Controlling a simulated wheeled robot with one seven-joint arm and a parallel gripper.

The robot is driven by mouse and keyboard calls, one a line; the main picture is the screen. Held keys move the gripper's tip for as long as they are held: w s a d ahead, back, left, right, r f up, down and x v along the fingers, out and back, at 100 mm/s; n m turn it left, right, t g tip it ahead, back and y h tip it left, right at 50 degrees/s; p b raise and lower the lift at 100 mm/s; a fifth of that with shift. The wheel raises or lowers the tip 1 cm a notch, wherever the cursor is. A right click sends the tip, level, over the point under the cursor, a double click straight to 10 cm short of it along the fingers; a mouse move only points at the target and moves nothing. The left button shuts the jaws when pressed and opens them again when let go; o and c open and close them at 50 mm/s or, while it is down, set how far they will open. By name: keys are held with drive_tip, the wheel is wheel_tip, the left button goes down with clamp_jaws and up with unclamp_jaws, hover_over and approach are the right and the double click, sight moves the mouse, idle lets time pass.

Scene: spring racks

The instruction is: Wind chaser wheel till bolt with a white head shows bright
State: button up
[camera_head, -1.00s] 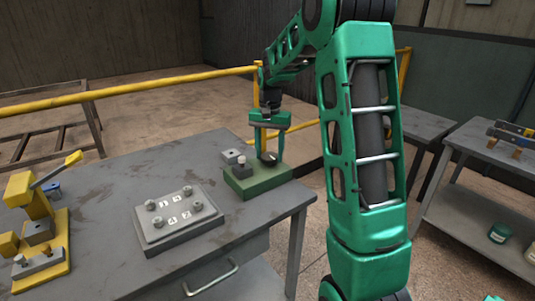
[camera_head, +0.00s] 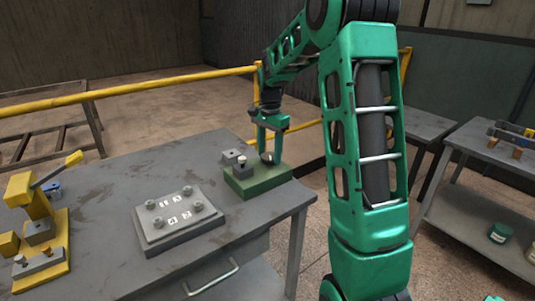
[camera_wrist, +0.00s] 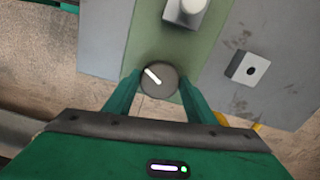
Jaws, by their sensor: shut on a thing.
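The chaser wheel (camera_wrist: 158,81), a dark round knob with a white line on its top, sits at one end of a green base (camera_head: 262,184). My gripper (camera_head: 269,148) is over it from above, with its two fingers shut on the wheel's sides, one on each side in the wrist view (camera_wrist: 159,88). The white line points to the upper left there. The bolt with a white head (camera_head: 240,154) stands on a grey block on the same green base. Its pale head (camera_wrist: 193,6) is cut by the top edge of the wrist view and looks plain white, without clear glow.
A small grey block with a hole (camera_head: 229,156) stands beside the green base. A grey plate with several bolts and number labels (camera_head: 180,219) lies on the bench (camera_head: 110,190). A yellow lever press (camera_head: 36,225) is at the left. A yellow rail (camera_head: 130,90) runs behind.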

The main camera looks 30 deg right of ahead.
sight(268, 156)
drive_tip(key=shift+w+a+r, duration=0.1)
drive_tip(key=shift+w+a, duration=0.1)
drive_tip(key=shift+a, duration=0.05)
drive_tip(key=o, duration=0.9)
drive_tip(key=shift+c, duration=0.2)
drive_tip(key=shift+o, duration=0.9)
drive_tip(key=shift+s+d, duration=0.1)
wheel_tip(268, 156, up, 11)
drive_tip(key=shift+f, duration=0.2)
